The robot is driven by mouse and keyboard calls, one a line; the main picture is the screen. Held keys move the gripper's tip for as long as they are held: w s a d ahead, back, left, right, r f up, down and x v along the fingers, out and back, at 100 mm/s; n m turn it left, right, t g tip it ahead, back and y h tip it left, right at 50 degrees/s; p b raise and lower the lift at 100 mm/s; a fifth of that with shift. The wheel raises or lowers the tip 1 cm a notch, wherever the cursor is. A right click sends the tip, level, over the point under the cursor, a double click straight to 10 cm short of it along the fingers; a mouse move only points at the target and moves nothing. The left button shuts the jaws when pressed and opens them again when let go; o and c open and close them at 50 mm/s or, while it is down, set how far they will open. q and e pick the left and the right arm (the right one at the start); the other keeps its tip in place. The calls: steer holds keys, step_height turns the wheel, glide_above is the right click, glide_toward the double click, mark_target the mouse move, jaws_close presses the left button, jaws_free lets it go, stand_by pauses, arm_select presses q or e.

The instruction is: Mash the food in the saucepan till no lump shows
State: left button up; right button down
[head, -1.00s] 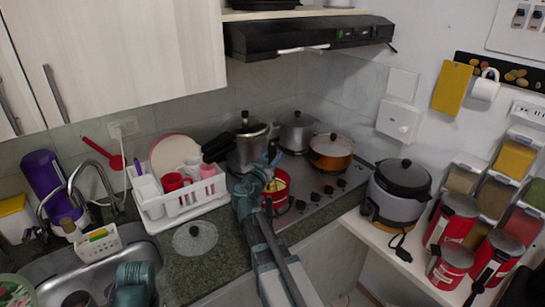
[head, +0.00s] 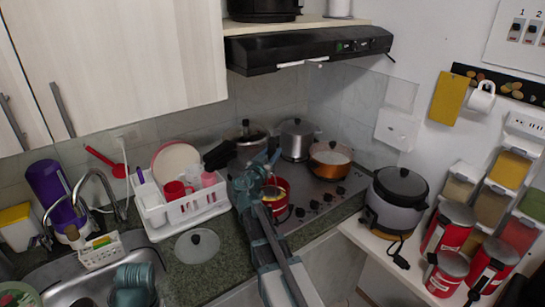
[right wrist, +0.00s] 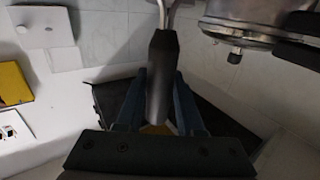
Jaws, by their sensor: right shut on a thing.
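The red saucepan (head: 281,184) stands on the hob at its near left side, partly hidden behind my right gripper. Yellowish food shows only in part inside it; at this size I cannot tell whether it has lumps. My right gripper (head: 262,168) is over the pan's left side. In the right wrist view, my right gripper (right wrist: 160,108) is shut on the black handle (right wrist: 162,70) of a metal tool, seemingly the masher. Two metal prongs leave the handle at the picture's top edge; its head is out of view. My left gripper does not show.
A steel pressure cooker (head: 248,141), a grey pot (head: 297,141) and an orange pan (head: 330,158) stand close behind. A dish rack (head: 187,207) and a glass lid (head: 197,246) are to the left. A rice cooker (head: 394,202) is to the right.

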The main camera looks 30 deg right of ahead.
steer(key=shift+w+d+f, duration=0.1)
steer(key=shift+w, duration=0.05)
step_height(320, 180, down, 4)
steer(key=b, duration=0.4)
steer(key=shift+f+b, duration=0.2)
steer(key=shift+b, duration=0.1)
steer(key=shift+r, duration=0.2)
step_height(320, 180, up, 4)
steer(key=p, duration=0.4)
steer(key=shift+r+p, duration=0.25)
steer(key=shift+p, duration=0.15)
steer(key=shift+f, duration=0.1)
